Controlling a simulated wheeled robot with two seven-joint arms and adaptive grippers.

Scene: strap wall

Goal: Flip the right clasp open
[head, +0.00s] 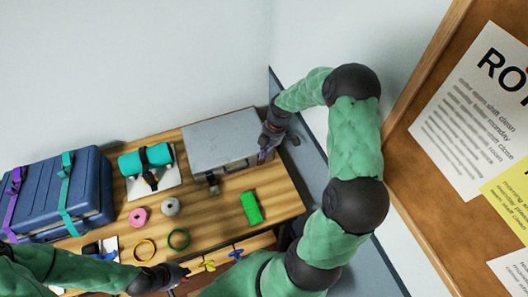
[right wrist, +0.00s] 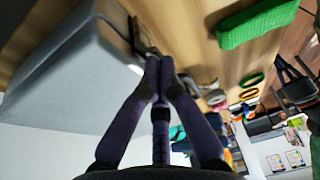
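A grey box (head: 222,143) with a metal lid stands at the back right of the wooden table. One dark clasp (head: 213,183) sticks out at the left of its front. The right clasp is hidden in the head view behind my right gripper (head: 264,153), which is at the box's right front corner. In the right wrist view, the purple fingers (right wrist: 160,68) come together at their tips beside a dark clasp (right wrist: 141,38) on the box (right wrist: 75,75). I cannot tell whether they touch it. My left gripper (head: 184,271) is low at the table's front, its fingers unclear.
A green block (head: 251,208) lies in front of the box. A pink roll (head: 139,217), a grey roll (head: 171,206) and two rings lie left of it. A teal roll (head: 146,159) and a strapped blue case (head: 60,192) stand further left. A cork board (head: 425,90) hangs at right.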

